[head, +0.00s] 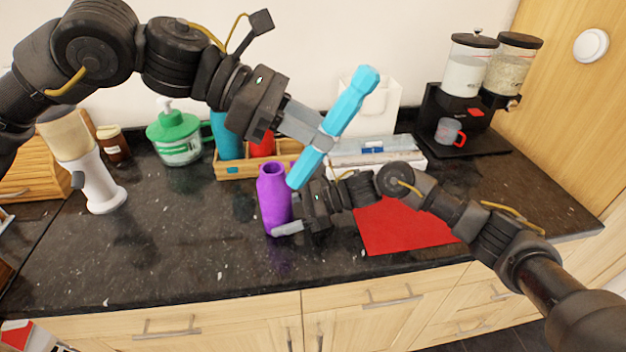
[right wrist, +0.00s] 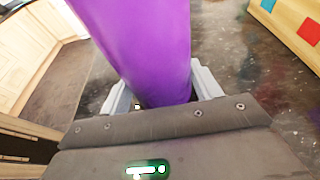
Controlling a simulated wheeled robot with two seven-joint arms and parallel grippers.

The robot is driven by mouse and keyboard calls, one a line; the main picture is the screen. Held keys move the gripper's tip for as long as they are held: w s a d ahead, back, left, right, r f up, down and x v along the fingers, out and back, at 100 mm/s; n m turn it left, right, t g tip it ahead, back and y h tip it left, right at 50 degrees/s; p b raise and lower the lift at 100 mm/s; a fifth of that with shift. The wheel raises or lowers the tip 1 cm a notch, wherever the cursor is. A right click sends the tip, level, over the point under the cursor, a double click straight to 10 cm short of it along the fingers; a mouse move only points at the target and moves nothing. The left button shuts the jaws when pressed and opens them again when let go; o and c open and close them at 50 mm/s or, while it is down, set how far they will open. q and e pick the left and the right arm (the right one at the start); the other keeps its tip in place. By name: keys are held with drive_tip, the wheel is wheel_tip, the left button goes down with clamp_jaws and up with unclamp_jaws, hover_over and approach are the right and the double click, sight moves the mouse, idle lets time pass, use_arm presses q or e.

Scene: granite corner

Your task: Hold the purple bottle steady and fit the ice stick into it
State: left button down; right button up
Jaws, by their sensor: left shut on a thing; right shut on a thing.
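The purple bottle (head: 273,196) stands upright on the dark counter, its open mouth facing up. My right gripper (head: 290,224) is shut on its lower part; the right wrist view shows the bottle (right wrist: 145,45) between the two fingers (right wrist: 160,90). The ice stick (head: 345,115) is a light-blue faceted bar. My left gripper (head: 322,140) is shut on it around its middle and holds it in the air, tilted, upper end to the right. Its lower end is just right of the bottle's mouth in the head view, and appears apart from it.
A wooden tray (head: 236,171) with a blue and a red item stands behind the bottle. A green-topped pump jar (head: 176,140) and a white grinder-like device (head: 98,185) are to the left. A red mat (head: 405,228) lies right. The counter front left of the bottle is clear.

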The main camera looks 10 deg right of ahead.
use_arm(q)
drive_tip(key=w+a+r+h, duration=0.2)
drive_tip(key=w+a+h, duration=0.15)
drive_tip(key=w, duration=0.25)
drive_tip(key=n+t+h, duration=0.2)
drive_tip(key=h, duration=0.1)
hover_over(263, 167)
drive_tip(key=shift+s+r+y, duration=0.25)
drive_tip(key=shift+s+r, duration=0.05)
drive_tip(key=shift+r, duration=0.1)
drive_tip(key=shift+f, duration=2.95)
drive_tip(key=shift+f, duration=5.45)
drive_tip(key=c, duration=1.1)
unclamp_jaws()
drive_tip(key=shift+s, duration=0.1)
